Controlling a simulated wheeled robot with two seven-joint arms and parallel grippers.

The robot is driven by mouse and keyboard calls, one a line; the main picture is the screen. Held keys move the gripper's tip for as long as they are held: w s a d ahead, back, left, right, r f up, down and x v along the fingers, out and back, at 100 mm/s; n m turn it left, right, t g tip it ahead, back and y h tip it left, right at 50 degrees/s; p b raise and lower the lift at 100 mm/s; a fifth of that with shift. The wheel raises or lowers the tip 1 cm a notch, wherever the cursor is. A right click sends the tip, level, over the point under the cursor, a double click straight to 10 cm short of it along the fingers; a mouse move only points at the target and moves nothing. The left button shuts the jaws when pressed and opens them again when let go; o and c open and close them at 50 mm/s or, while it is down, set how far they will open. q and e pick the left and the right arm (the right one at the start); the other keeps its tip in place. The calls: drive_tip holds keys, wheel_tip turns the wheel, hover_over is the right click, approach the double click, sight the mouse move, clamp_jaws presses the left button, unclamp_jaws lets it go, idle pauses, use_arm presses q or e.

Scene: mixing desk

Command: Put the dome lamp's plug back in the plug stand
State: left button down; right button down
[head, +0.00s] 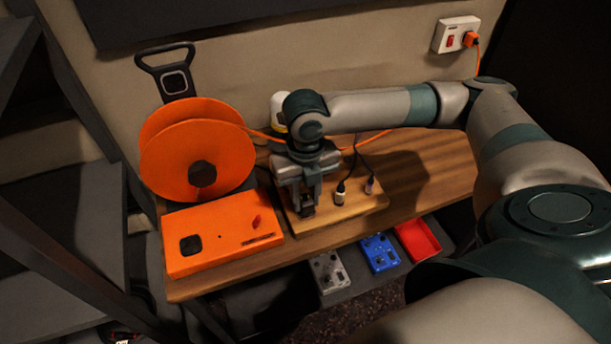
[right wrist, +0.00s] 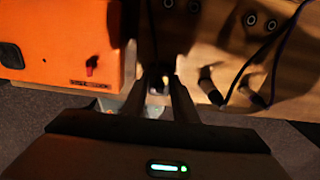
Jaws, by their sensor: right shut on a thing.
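The plug stand is a light wooden board (head: 358,203) on the desk; it also fills the upper right of the right wrist view (right wrist: 225,50). Two plugs with dark cables, one (head: 340,193) and another (head: 369,186), stand upright at its middle and right. My right gripper (head: 307,208) points down over the stand's left end, shut on a small dark plug. In the right wrist view something dark shows between the fingers (right wrist: 162,88), poorly lit. Whether it sits in a socket or above one is hidden. A pale rounded thing (head: 277,106), perhaps the dome lamp, is mostly behind my arm.
An orange cable reel (head: 180,150) and an orange box with a red switch (head: 225,240) stand left of the stand. A wall socket (head: 455,36) with an orange plug is at upper right. Grey and blue pedals (head: 379,253) and a red tray (head: 417,240) lie below the desk front.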

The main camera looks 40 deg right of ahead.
sight(306, 200)
drive_tip(key=shift+p, duration=0.85)
idle(0.7)
drive_tip(key=shift+f, duration=0.65)
idle(0.6)
drive_tip(key=c, duration=1.3)
unclamp_jaws()
drive_tip(key=shift+c, duration=0.2)
drive_tip(key=shift+r, duration=0.1)
wheel_tip(306, 200, up, 17)
drive_tip(key=b, duration=0.2)
drive_tip(key=shift+r+b, duration=0.15)
drive_tip(key=shift+b, duration=0.15)
drive_tip(key=shift+s, duration=0.15)
